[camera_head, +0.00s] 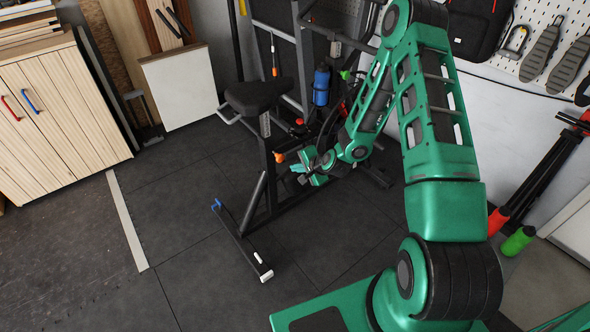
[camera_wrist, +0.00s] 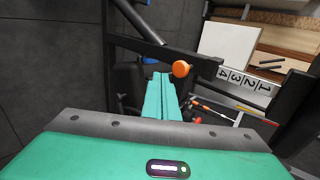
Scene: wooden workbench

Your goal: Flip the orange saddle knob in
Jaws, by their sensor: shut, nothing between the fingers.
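The orange saddle knob (camera_head: 279,157) is a small round knob on the black frame of an exercise bike, below the black saddle (camera_head: 258,96). In the wrist view the knob (camera_wrist: 181,69) sits on a dark frame tube, just right of my fingertips and a little higher in the picture. My gripper (camera_head: 298,171) is close to the right of the knob in the head view. Its green fingers (camera_wrist: 158,78) are shut together with nothing between them. I cannot tell whether a fingertip touches the knob.
The numbered seat post (camera_wrist: 244,80) is right of the knob in the wrist view. A blue bottle (camera_head: 321,86) hangs on the bike behind my gripper. The bike's foot bar (camera_head: 242,243) rests on the dark floor. Open floor (camera_head: 185,215) lies to the left.

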